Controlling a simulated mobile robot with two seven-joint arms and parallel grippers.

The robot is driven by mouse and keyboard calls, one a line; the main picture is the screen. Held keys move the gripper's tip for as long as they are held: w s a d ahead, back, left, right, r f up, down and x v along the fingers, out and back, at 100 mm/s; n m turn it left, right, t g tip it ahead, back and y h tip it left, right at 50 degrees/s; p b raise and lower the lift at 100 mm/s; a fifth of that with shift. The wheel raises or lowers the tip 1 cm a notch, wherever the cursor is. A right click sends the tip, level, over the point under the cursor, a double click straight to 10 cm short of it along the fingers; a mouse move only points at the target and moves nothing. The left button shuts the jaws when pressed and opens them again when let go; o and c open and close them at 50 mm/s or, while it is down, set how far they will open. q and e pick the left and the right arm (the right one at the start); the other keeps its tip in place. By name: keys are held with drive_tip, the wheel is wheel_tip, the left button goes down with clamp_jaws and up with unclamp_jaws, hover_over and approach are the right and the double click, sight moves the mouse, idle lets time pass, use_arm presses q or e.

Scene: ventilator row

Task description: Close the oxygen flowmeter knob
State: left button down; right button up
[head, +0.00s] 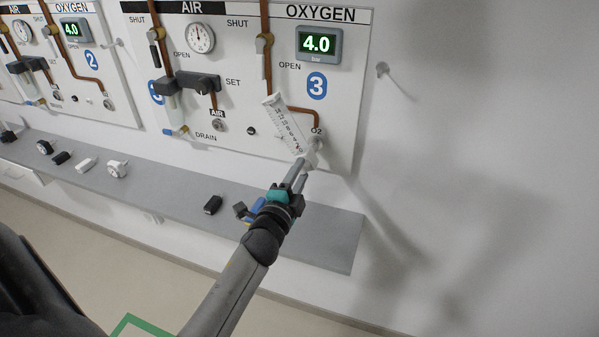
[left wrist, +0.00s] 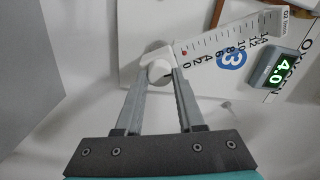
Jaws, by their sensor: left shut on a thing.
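The oxygen flowmeter (head: 284,122) is a clear-white scaled tube on panel 3, tilted in the head view, at the O2 outlet. It also shows in the left wrist view (left wrist: 225,38), with a scale from 0 to 14. A small red ball (left wrist: 184,53) sits by the 0 end. The white knob (left wrist: 157,70) is at the tube's lower end. My left gripper (left wrist: 160,80) has its fingers on both sides of the knob, shut on it. In the head view my left gripper (head: 303,168) hides most of the knob. My right gripper is not in view.
The oxygen display (head: 319,43) reads 4.0. A grey shelf (head: 335,235) runs below the panels, with a black block (head: 212,205) and other small parts on it. A wall hook (head: 382,69) is right of the panel. The wall further right is clear.

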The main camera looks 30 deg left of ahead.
use_arm(q)
drive_tip(key=shift+n, duration=0.7)
drive_tip(key=c, duration=0.5)
unclamp_jaws()
drive_tip(key=v, duration=1.5)
drive_tip(key=shift+s+d+r, duration=0.1)
drive_tip(key=shift+s, duration=0.05)
